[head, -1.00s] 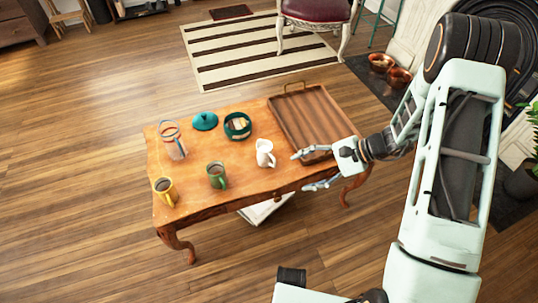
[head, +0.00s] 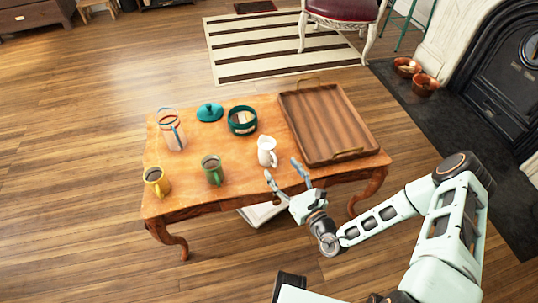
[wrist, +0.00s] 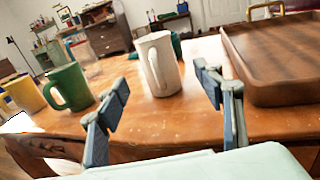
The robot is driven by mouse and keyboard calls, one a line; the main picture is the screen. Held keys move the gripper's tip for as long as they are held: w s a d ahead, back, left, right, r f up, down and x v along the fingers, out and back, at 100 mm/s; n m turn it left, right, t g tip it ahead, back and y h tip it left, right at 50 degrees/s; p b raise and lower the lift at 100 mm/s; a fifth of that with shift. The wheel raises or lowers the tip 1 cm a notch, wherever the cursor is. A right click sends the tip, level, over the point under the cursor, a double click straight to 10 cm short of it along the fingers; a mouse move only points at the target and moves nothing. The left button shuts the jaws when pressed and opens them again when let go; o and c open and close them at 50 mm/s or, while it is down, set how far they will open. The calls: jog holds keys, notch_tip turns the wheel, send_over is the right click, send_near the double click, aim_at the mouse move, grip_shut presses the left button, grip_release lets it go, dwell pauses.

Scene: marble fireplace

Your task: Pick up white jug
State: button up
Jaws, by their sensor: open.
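The white jug (head: 267,152) stands upright on the wooden table (head: 215,190), near its front edge and left of the tray. In the wrist view the white jug (wrist: 157,64) stands between and beyond the two fingers, its handle turned toward me and slightly left. My gripper (head: 286,172) is open and empty at the table's front edge, just short of the jug and apart from it. In the wrist view my gripper (wrist: 168,88) has its fingers spread wide.
A green mug (head: 212,170) and a yellow mug (head: 157,181) stand left of the jug. A glass pitcher (head: 172,130), a teal lid (head: 210,112) and a teal pot (head: 242,120) are behind. A wooden tray (head: 325,125) lies close on the right.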

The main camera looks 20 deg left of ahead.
aim_at(271, 156)
jog(key=b+x, duration=0.2)
jog(key=x, duration=0.7)
jog(key=shift+s+a+f+b, duration=0.1)
jog(key=shift+a+b, duration=0.15)
jog(key=shift+b, duration=0.1)
jog(key=c, duration=1.6)
